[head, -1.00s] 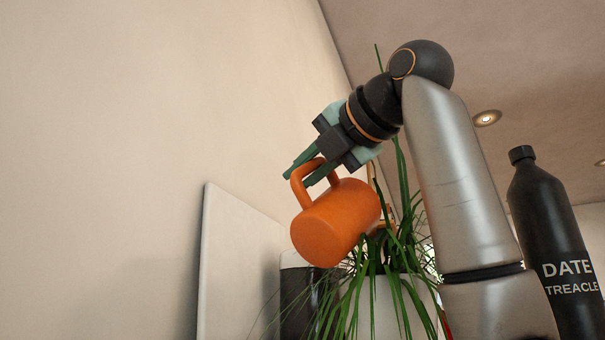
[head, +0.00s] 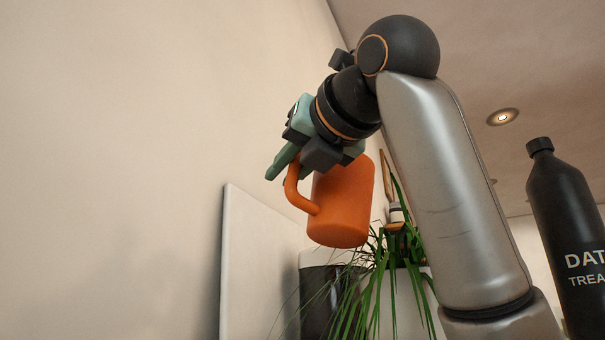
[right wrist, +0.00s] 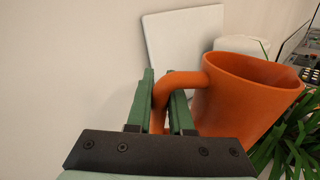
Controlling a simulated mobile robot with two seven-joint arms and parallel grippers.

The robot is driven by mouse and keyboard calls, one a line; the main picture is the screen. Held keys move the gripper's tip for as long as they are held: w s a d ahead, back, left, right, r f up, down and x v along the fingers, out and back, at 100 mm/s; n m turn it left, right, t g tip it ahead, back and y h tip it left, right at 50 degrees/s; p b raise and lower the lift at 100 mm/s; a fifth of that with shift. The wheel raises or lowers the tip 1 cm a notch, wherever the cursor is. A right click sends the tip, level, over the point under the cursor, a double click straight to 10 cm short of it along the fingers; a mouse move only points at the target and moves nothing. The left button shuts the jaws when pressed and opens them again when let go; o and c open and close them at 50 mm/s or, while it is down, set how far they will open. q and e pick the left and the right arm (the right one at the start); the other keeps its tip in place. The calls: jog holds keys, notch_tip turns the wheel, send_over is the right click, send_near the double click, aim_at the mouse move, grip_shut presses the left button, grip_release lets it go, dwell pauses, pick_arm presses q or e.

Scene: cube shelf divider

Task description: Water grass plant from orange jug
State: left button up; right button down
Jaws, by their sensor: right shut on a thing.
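The orange jug (head: 343,203) is held in the air by its handle, close to upright with a slight tilt. My right gripper (head: 277,168) is shut on the handle. In the right wrist view, the green fingers (right wrist: 164,102) sit on both sides of the handle, and the jug (right wrist: 240,97) shows its open rim; its inside bottom is hidden. The grass plant (head: 370,285) stands below and just right of the jug in a pale pot (head: 406,292); some leaves (right wrist: 290,140) show at the right of the wrist view. My left gripper is not in view.
A white board (head: 258,265) leans by the wall at left. A dark container with a pale top (head: 318,295) stands beside the plant. A black date treacle bottle (head: 567,235) stands at right. Space left of the jug is open up to the wall.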

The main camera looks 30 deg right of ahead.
jog(key=s+a+r+n+p, duration=0.1)
jog(key=a+n+p, duration=0.1)
jog(key=a, duration=0.4)
jog(key=shift+s+a, duration=0.25)
jog(key=shift+a, duration=0.15)
dwell(0.3)
jog(key=shift+r, duration=0.1)
dwell(0.4)
